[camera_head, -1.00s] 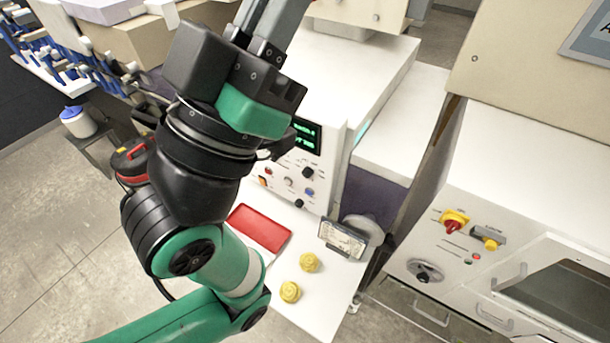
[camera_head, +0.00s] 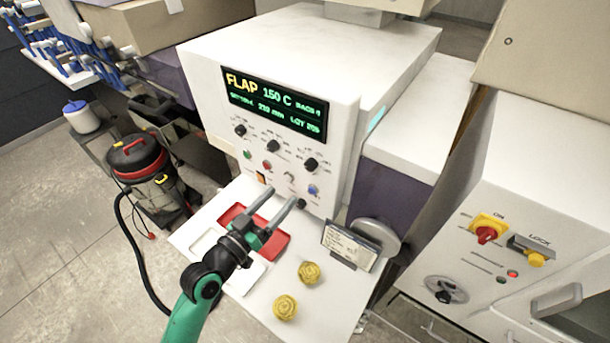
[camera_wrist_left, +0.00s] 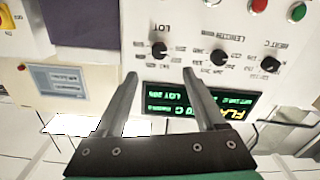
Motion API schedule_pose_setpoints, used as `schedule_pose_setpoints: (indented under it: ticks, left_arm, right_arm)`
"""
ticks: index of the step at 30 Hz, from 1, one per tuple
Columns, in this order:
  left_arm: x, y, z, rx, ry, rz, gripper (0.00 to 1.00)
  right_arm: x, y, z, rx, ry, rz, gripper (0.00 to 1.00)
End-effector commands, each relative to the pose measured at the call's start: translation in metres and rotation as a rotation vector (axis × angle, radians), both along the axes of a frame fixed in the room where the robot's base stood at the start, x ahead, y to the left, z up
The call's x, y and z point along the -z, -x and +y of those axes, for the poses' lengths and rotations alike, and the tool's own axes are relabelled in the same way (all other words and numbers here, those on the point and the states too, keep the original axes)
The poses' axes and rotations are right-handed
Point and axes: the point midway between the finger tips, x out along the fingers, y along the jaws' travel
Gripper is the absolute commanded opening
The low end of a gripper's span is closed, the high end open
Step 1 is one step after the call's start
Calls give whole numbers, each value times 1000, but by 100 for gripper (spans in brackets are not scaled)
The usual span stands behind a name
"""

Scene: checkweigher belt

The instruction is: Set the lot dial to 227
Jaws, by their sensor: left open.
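The lot dial (camera_head: 311,164) is a black knob at the right of the upper row on the white machine's front panel. It also shows in the left wrist view (camera_wrist_left: 160,50), under the label LOT. The green-lettered display (camera_head: 275,105) has a LOT reading that looks like 205, though the last digit is unclear. My left gripper (camera_head: 281,198) is open and empty, in front of and below the panel in the head view. In the left wrist view its fingertips (camera_wrist_left: 160,74) point at the lot dial, apart from it. My right gripper is out of view.
Two other black knobs (camera_head: 273,146) (camera_head: 240,130) and several coloured buttons share the panel. Below are a red tray (camera_head: 275,243), two yellow round pieces (camera_head: 309,273) (camera_head: 285,307) and a card holder (camera_head: 350,243). A black and red vacuum (camera_head: 138,160) stands on the left.

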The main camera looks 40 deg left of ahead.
Motion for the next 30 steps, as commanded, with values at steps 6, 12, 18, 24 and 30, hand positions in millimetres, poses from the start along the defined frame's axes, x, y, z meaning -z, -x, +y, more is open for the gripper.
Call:
schedule_pose_setpoints:
  ticks: [6, 12, 18, 24, 30]
  left_arm:
    - [-3, -32, 4, 3, -2, -1, 72]
    - [-2, -77, 11, 3, -1, -2, 72]
    - [-2, -107, 17, 2, -2, -1, 72]
    - [-2, -114, 18, 2, -2, -1, 72]
    - [-2, -113, 17, 2, -1, -1, 61]
  right_arm:
    - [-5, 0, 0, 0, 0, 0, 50]
    - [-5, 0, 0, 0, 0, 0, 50]
    - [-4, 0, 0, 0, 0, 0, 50]
    - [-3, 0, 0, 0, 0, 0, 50]
    - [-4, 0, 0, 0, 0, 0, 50]
